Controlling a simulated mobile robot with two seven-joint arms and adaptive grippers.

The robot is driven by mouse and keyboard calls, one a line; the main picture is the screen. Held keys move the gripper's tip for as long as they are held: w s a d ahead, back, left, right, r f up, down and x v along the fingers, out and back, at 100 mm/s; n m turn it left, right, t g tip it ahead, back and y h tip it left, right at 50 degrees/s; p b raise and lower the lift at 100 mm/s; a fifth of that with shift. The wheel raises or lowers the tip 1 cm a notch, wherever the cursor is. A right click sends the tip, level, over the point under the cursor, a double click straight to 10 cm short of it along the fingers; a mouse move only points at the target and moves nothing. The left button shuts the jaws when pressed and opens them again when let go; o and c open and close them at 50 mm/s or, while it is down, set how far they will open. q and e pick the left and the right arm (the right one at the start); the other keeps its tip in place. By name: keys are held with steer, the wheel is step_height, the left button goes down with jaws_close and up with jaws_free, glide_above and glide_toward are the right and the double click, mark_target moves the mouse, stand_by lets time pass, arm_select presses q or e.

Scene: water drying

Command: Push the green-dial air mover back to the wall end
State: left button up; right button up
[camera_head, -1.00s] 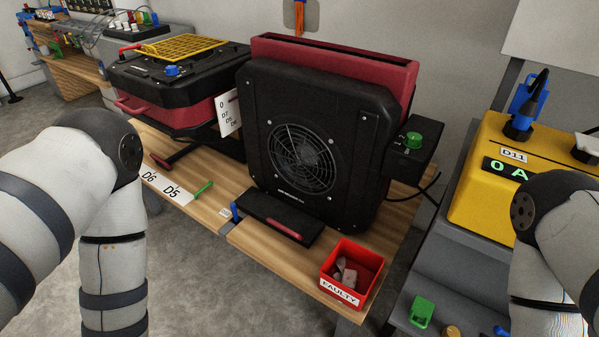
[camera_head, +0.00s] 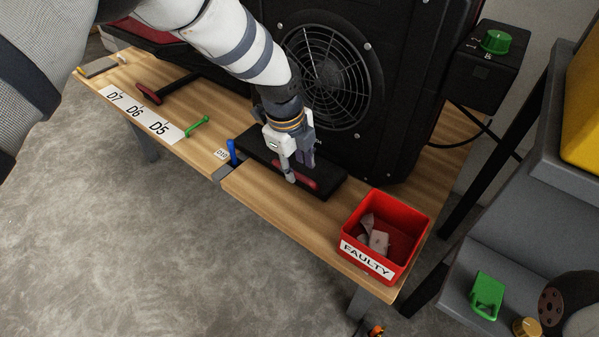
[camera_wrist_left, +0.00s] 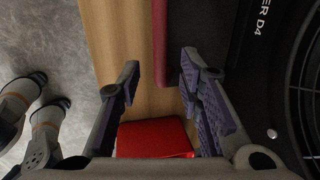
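The air mover (camera_head: 411,90) is black with a round fan grille and stands upright on the wooden bench. Its green dial (camera_head: 495,41) tops a black box at its right. A black base (camera_head: 255,150) at its front carries a red bar handle (camera_head: 312,183). My left gripper (camera_head: 297,172) points down at this handle. In the left wrist view, the gripper (camera_wrist_left: 160,62) is open, with the red handle (camera_wrist_left: 160,35) between its spread fingers and no clear contact. My right gripper (camera_wrist_left: 38,100) shows in the left wrist view beyond the bench edge, its fingers apart and empty.
A red FAULTY bin (camera_head: 408,222) with scraps sits on the bench right of the handle. A blue peg (camera_head: 232,152) and green lever (camera_head: 197,126) stand to the left. A grey stand (camera_head: 500,212) is at right.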

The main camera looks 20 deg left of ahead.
arm_select(q)
steer(key=shift+w+d+f, duration=0.1)
steer(key=shift+w+f, duration=0.1)
steer(key=shift+f, duration=0.95)
jaws_close()
